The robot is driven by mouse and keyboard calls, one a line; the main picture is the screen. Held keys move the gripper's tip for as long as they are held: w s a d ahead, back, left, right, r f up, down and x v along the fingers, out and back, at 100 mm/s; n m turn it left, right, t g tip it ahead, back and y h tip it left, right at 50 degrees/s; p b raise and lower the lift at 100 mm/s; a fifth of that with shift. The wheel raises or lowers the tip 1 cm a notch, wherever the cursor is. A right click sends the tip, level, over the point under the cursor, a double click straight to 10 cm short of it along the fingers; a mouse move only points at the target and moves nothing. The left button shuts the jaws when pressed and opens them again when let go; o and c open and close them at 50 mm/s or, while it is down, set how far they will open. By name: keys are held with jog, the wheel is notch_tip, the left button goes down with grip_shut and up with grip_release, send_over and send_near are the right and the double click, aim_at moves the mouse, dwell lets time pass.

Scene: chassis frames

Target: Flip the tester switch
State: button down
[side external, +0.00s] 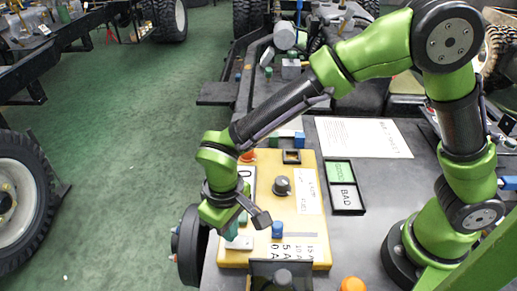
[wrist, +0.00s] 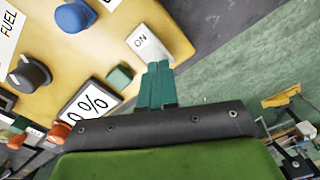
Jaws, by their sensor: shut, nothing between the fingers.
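The tester (side external: 310,256) is a yellow box on the grey bench. Its switch (side external: 238,243) is a white rocker near the front left corner. The wrist view shows the switch (wrist: 150,42) marked ON at its visible end. My gripper (side external: 238,226) is over that corner, pointing down, beside the switch. In the wrist view my teal fingers (wrist: 158,66) are together, with nothing between them. Their tips lie at the near end of the switch and overlap it in the picture. I cannot tell whether they touch it.
A green block (wrist: 119,77) is near the switch. A two-part GOOD/BAD tray (side external: 349,212) and a paper sheet (side external: 362,137) lie right. A dark container (side external: 259,272) stands in front.

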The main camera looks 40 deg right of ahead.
aim_at(240, 240)
jog(key=shift+f, duration=0.8)
jog(key=shift+r, duration=3.5)
jog(key=s+d+r+m+t, duration=0.2)
jog(key=d+r, duration=0.2)
jog(key=d, duration=0.4)
jog(key=s+d+r+m+t+y, duration=0.1)
jog(key=s+d+r+m+t, duration=0.1)
jog(key=d+r, duration=0.3)
jog(key=s+d+r+m+t+y, duration=0.1)
jog(key=s+d+r+m+t, duration=0.2)
jog(key=d, duration=0.8)
jog(key=shift+d+r, duration=0.15)
jog(key=shift+r, duration=0.5)
jog(key=shift+s, duration=0.1)
